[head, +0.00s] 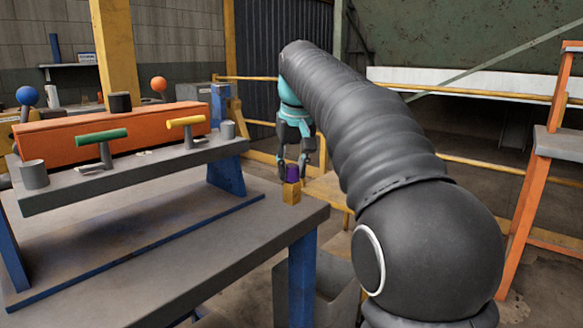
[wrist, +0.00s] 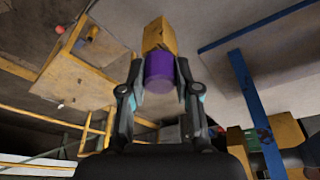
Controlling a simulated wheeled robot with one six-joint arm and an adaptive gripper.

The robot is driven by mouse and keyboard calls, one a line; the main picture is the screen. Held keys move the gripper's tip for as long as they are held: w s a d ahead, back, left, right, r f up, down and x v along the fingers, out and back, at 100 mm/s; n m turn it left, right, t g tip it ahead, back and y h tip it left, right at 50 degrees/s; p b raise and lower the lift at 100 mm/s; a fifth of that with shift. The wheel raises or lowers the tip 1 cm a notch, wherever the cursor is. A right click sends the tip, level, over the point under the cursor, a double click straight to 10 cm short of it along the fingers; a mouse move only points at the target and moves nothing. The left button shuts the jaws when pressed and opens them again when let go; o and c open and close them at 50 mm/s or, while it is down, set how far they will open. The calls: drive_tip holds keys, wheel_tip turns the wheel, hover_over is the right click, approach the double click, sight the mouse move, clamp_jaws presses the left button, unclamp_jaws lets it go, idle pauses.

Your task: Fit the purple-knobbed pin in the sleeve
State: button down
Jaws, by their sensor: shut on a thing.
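My gripper (head: 293,167) is shut on the purple knob (head: 292,173) of the pin, with one finger on each side. The knob also shows in the wrist view (wrist: 160,72). The pin's ochre, square-sided body (head: 291,193) hangs below the knob, roughly upright, and extends away from the fingers in the wrist view (wrist: 159,37). It appears at the table's right corner; I cannot tell its exact height or whether it touches. Two open grey cylinders, one at the shelf's left end (head: 34,175) and one at its right (head: 227,130), look like sleeves; which one is meant is unclear.
The grey raised shelf (head: 130,182) carries an orange block (head: 60,137) with a black cylinder (head: 120,102) on top. Green (head: 101,135) and yellow (head: 186,121) T-handles stand in front. Blue (head: 27,96) and orange (head: 159,84) balls are behind. The lower tabletop (head: 150,260) is mostly bare.

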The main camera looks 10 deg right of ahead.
drive_tip(key=c, duration=0.8)
unclamp_jaws()
drive_tip(key=shift+f, duration=0.1)
drive_tip(key=shift+v, duration=6.7)
